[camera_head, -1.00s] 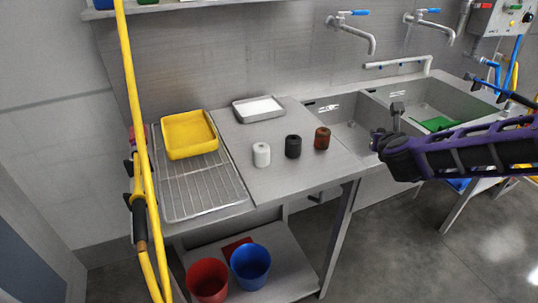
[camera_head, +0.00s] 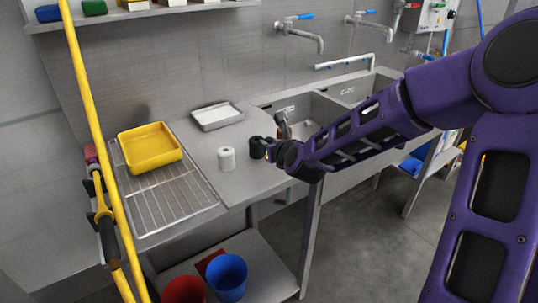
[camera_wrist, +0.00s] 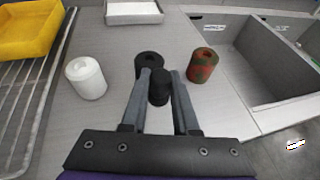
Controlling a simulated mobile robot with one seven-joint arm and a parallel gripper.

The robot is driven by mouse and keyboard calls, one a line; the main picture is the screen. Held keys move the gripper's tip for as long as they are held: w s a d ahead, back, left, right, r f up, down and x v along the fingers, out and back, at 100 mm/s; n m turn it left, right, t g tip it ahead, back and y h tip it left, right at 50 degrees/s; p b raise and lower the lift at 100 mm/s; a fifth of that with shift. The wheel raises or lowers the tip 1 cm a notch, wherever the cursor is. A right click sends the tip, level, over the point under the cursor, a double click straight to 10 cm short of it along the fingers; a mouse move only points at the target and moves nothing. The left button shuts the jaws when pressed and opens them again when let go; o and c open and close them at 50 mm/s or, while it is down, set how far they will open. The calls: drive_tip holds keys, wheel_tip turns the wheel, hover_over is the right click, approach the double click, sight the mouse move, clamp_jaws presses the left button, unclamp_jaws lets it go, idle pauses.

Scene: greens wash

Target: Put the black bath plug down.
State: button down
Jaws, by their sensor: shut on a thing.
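My gripper (camera_wrist: 161,78) is shut on a black bath plug (camera_wrist: 159,90), which sits between the fingers in the wrist view. Just beyond it, a black cylinder with a hole in its top (camera_wrist: 148,62) stands upright on the steel counter; I cannot tell whether the plug touches it. In the head view this black cylinder (camera_head: 258,147) shows just left of my gripper (camera_head: 272,152), and the held plug is hard to make out. A white cylinder (camera_wrist: 86,78) stands to the left and a red-brown one (camera_wrist: 202,65) to the right.
The steel counter (camera_head: 236,190) has bare room in front of the cylinders. A wire rack (camera_head: 165,205) with a yellow tray (camera_head: 150,165) lies left; a white-filled tray (camera_head: 216,127) is behind. Sink basins (camera_wrist: 245,50) lie right. A yellow pole (camera_head: 85,85) crosses the left foreground.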

drive_tip(key=shift+f, duration=1.45)
drive_tip(key=shift+f+b, duration=0.15)
drive_tip(key=shift+b, duration=0.2)
drive_tip(key=c, duration=0.7)
unclamp_jaws()
drive_tip(key=shift+s+d+r, duration=0.1)
drive_tip(key=shift+s+r, duration=0.1)
drive_tip(key=shift+r, duration=0.1)
drive_tip(key=shift+p+v, duration=1.75)
drive_tip(key=shift+v, duration=4.05)
